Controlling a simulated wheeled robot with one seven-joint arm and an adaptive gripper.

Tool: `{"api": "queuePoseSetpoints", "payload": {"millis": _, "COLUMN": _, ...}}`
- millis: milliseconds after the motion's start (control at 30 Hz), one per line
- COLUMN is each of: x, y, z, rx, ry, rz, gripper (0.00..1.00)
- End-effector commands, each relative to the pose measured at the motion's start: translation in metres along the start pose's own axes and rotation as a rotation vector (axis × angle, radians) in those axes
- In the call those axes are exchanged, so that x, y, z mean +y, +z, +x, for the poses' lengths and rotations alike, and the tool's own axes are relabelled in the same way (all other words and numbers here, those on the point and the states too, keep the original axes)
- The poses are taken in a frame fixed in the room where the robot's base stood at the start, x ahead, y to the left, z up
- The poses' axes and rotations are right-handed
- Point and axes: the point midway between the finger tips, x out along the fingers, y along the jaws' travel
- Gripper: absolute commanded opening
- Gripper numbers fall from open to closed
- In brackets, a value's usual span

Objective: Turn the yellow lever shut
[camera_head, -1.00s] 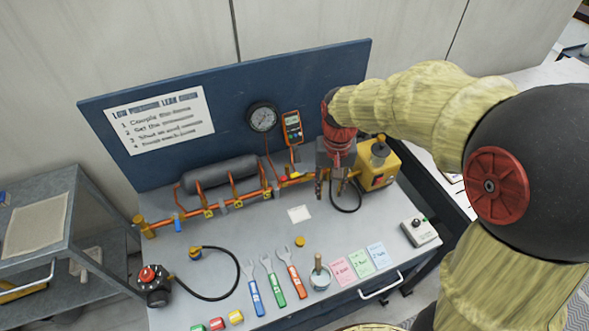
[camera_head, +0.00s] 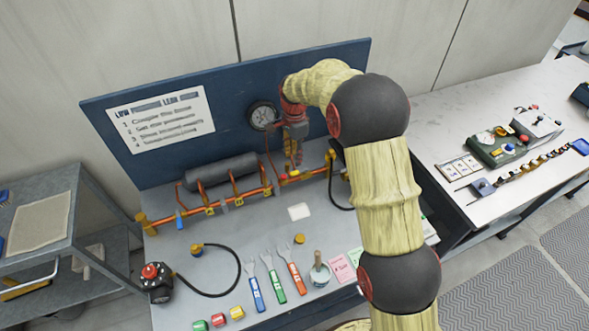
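A copper pipe line (camera_head: 190,215) runs along the back of the grey bench, with small coloured fittings on it. A small yellow piece (camera_head: 294,173) at its right part, beside a red one, looks like the yellow lever; its exact angle is too small to tell. My gripper (camera_head: 292,162) points down just above this part of the pipe, in front of the blue back panel. Its fingers are small and partly merge with the things behind, so contact and opening cannot be told. Other small yellow fittings (camera_head: 210,209) sit further left on the pipe.
A grey tank (camera_head: 220,170) and a round gauge (camera_head: 262,115) stand behind the pipe. Wrenches (camera_head: 273,280), a cup (camera_head: 319,274) and a black hose (camera_head: 225,290) lie toward the front. My arm hides the bench's right side. A white side table (camera_head: 470,125) stands right.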

Motion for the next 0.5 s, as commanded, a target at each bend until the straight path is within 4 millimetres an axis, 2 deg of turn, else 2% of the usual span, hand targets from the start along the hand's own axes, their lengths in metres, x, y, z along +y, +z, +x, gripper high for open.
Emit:
{"api": "queuePoseSetpoints", "payload": {"millis": 100, "x": 0.002, "y": 0.000, "z": 0.002, "rx": -0.001, "ry": 0.005, "rz": 0.090, "gripper": 0.32}}
{"api": "queuePoseSetpoints", "payload": {"millis": 267, "x": 0.002, "y": 0.000, "z": 0.010, "rx": -0.001, "ry": 0.006, "rz": 0.127, "gripper": 0.32}}
{"api": "queuePoseSetpoints", "payload": {"millis": 500, "x": 0.003, "y": 0.001, "z": 0.046, "rx": -0.001, "ry": 0.007, "rz": 0.125, "gripper": 0.32}}
